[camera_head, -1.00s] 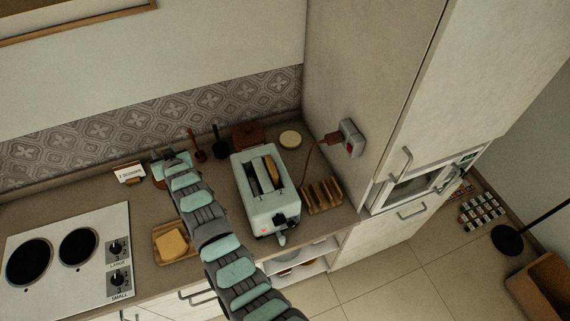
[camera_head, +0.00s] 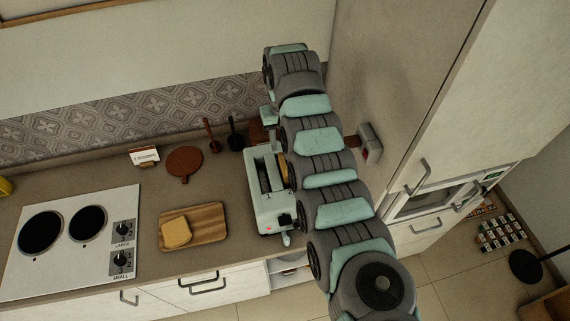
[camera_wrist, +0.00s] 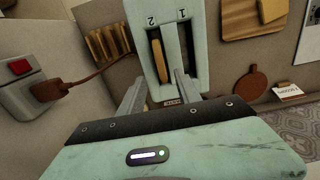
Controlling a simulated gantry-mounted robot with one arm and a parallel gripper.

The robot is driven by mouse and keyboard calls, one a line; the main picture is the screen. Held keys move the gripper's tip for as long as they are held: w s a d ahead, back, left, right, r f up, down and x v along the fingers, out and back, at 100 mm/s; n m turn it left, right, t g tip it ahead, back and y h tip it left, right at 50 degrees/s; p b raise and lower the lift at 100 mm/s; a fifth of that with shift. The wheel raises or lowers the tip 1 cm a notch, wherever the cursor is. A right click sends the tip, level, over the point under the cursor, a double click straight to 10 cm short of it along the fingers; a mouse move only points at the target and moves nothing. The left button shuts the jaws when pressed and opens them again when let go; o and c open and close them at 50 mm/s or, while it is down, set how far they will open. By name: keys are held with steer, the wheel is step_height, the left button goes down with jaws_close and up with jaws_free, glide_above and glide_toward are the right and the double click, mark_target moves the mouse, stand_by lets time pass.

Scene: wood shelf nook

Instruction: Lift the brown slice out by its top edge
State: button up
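The brown slice (camera_wrist: 156,62) sits in the left slot of the toaster (camera_wrist: 195,72) in the wrist view, next to the numeral 2. The other slot, by the 1, looks dark and empty. In the head view, the slice (camera_head: 283,168) shows as a thin strip in the right slot of the toaster (camera_head: 270,214), partly covered by my arm. My gripper (camera_wrist: 158,88) is open. In the wrist view its fingers appear on either side of the slice's near end, apart from it. I cannot tell their height above the toaster.
A toast rack (camera_wrist: 108,44) stands beside the toaster. A red-switched socket (camera_wrist: 22,84) with a plug and cord is at left in the wrist view. A wooden board (camera_head: 208,217) with a bread slice (camera_head: 176,232), a round red board (camera_head: 185,161) and a hob (camera_head: 75,242) are left of the toaster.

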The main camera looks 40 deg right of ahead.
mark_target(283, 161)
step_height(283, 161, down, 9)
steer(key=shift+f+b, duration=0.1)
steer(key=shift+b, duration=1.15)
jaws_close()
step_height(283, 161, up, 9)
steer(key=p, duration=0.3)
